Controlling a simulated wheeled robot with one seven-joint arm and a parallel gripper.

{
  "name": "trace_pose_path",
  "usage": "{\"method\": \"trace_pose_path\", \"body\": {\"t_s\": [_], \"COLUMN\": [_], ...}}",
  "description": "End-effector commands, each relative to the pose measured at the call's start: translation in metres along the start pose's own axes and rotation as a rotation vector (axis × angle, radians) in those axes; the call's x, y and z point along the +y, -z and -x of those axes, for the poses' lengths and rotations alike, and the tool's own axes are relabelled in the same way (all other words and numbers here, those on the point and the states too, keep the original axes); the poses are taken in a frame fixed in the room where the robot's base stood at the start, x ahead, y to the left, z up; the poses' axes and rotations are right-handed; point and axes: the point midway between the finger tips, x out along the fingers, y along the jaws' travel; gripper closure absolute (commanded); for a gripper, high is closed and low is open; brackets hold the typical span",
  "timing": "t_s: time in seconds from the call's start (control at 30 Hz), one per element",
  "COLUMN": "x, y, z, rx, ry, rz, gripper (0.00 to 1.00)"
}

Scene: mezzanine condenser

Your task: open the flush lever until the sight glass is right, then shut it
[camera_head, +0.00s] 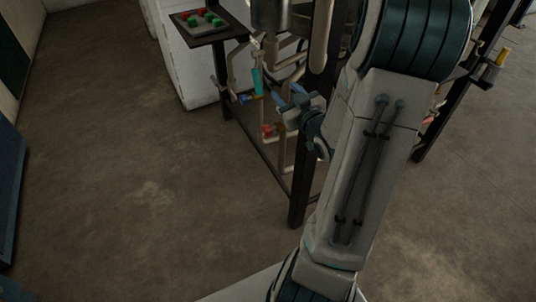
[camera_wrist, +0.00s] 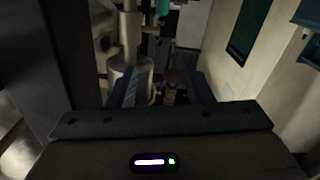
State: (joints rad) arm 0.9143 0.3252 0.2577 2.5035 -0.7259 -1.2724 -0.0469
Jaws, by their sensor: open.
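A pipe rig (camera_head: 296,205) with a dark frame stands right of centre in the head view. A teal upright tube (camera_head: 257,82) on it may be the sight glass; its level is too small to read. A similar teal piece shows at the top of the wrist view (camera_wrist: 162,7). Below the tube are a small blue handle (camera_head: 247,99) and a red handle (camera_head: 270,130); I cannot tell which is the flush lever. My gripper (camera_wrist: 163,88) is open, with pipework and a small brassy fitting (camera_wrist: 170,93) seen between its fingers. No contact is visible.
A yellow-topped fitting (camera_head: 502,57) is at far right. The floor (camera_head: 130,190) on the left is clear. My arm hides much of the rig.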

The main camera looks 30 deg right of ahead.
Motion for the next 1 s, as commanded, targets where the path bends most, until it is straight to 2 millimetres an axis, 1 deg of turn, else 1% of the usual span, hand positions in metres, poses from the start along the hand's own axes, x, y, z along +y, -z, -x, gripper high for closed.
{"method": "trace_pose_path", "body": {"t_s": [0.03,0.07,0.1,0.3,0.53,0.73,1.0], "x": [0.001,0.001,-0.001,-0.012,-0.021,-0.030,-0.043], "y": [0.000,0.000,-0.001,-0.016,-0.029,-0.039,-0.049], "z": [0.011,0.018,0.019,0.009,0.006,0.007,0.015], "rx": [-0.002,-0.002,-0.012,-0.144,-0.285,-0.400,-0.551], "ry": [-0.005,-0.004,-0.002,-0.005,-0.017,-0.030,-0.047], "rz": [0.000,0.000,0.004,0.033,0.056,0.067,0.069], "gripper": [0.54,0.54,0.54,0.54,0.54,0.54,0.54]}}
